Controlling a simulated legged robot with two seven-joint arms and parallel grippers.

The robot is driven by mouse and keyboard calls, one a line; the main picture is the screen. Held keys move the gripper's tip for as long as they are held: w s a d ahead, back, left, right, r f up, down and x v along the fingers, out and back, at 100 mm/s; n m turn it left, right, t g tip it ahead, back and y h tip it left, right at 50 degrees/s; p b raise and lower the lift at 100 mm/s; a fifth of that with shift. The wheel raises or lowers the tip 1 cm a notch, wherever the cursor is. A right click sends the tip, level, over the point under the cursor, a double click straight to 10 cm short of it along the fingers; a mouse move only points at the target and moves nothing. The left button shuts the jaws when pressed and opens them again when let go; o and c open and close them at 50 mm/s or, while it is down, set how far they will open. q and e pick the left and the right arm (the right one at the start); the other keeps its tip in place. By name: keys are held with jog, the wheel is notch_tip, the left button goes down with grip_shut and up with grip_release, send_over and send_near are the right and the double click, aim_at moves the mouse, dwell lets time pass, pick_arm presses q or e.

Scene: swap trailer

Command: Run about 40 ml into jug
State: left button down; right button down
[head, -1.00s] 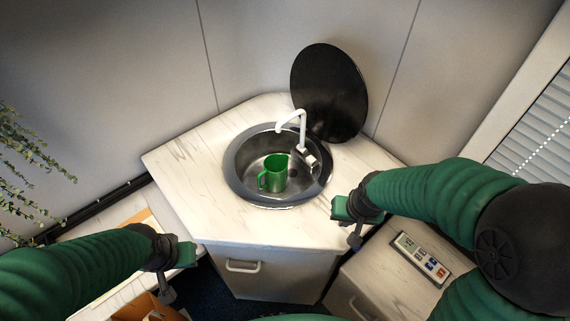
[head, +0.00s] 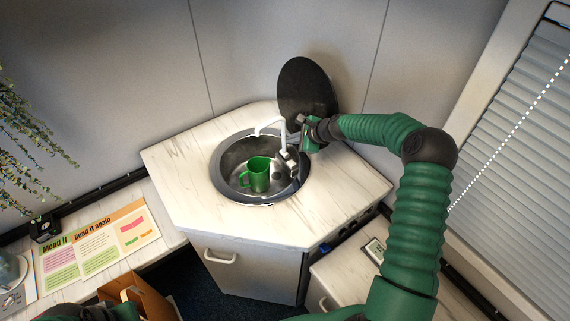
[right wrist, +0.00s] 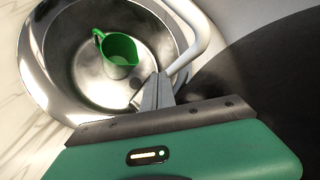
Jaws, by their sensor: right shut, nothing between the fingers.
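The green jug (head: 256,176) stands upright in the round sink bowl (head: 217,168), below the white tap's spout (head: 270,129). It also shows in the right wrist view (right wrist: 119,56), where I look into its open top. No water stream is visible. My right gripper (head: 301,149) is beside the tap, just above the tap's silver-grey fitting (head: 284,166). In the right wrist view its fingers (right wrist: 157,84) are closed together and empty, near the tap pipe; I cannot tell whether they touch it. My left gripper (head: 104,312) is only partly seen at the bottom left, its fingers hidden.
A black round lid (head: 305,85) stands upright behind the sink. The pale worktop (head: 200,205) around the sink is clear. A colourful printed sheet (head: 100,243) lies on the left counter, with an open brown box (head: 150,297) below. A small keypad device (head: 375,250) sits at right.

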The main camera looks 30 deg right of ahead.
jog(key=b, duration=0.6)
send_over(294, 164)
notch_tip(294, 164, down, 8)
jog(key=shift+w+a+r, duration=0.1)
jog(key=shift+f, duration=0.55)
jog(key=shift+d, duration=0.2)
jog(key=shift+a, duration=0.15)
jog(key=shift+f, duration=0.1)
dwell(0.8)
